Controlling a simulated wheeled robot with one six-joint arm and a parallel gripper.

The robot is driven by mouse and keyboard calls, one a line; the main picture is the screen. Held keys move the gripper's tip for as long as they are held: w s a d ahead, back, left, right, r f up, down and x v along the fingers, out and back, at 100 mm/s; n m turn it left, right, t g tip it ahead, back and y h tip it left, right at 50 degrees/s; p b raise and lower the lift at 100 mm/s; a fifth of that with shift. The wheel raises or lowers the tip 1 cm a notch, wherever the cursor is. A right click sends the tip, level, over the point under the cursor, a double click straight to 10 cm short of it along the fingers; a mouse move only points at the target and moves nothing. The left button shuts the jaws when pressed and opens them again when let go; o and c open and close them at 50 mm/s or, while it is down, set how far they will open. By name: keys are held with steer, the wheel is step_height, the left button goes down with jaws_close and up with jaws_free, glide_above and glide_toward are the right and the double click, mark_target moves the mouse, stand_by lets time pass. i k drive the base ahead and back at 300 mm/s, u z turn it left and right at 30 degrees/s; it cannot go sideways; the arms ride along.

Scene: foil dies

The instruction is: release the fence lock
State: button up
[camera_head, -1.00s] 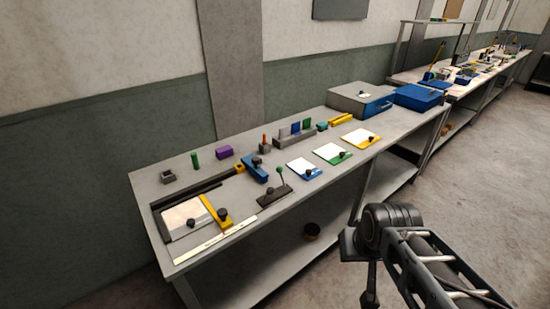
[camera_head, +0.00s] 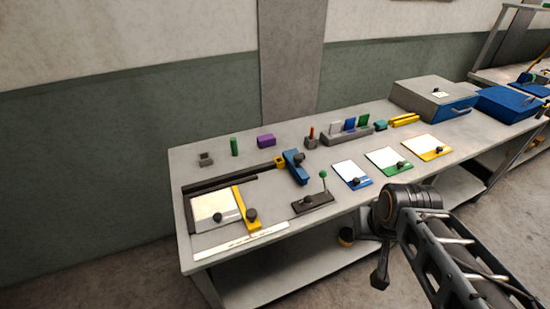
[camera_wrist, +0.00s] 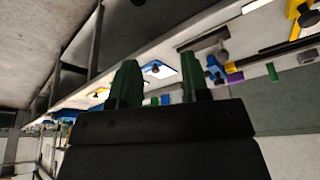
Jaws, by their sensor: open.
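A yellow fence bar (camera_head: 239,203) with a black knob (camera_head: 251,215) lies along the right side of a white plate (camera_head: 212,206) on the bench's left part. To its right, a dark base (camera_head: 313,204) carries an upright thin lever with a green ball (camera_head: 323,174) and a small black knob. I cannot tell which of these is the fence lock. My gripper shows in the wrist view (camera_wrist: 160,85) with two green fingers apart and nothing between them.
The grey bench (camera_head: 285,257) also holds a blue block (camera_head: 294,168), a purple block (camera_head: 266,141), a green cylinder (camera_head: 234,146) and knobbed white plates with blue, green and yellow edges. A grey case (camera_head: 425,97) stands farther right. A ruler strip (camera_head: 240,243) lies along the front edge.

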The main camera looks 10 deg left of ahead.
mark_target(308, 199)
steer(key=u, duration=0.25)
steer(key=i, duration=0.25)
steer(key=u, duration=0.25)
steer(key=k, duration=1.65)
steer(key=u, duration=0.25)
steer(key=i, duration=0.85)
steer(key=u, duration=0.05)
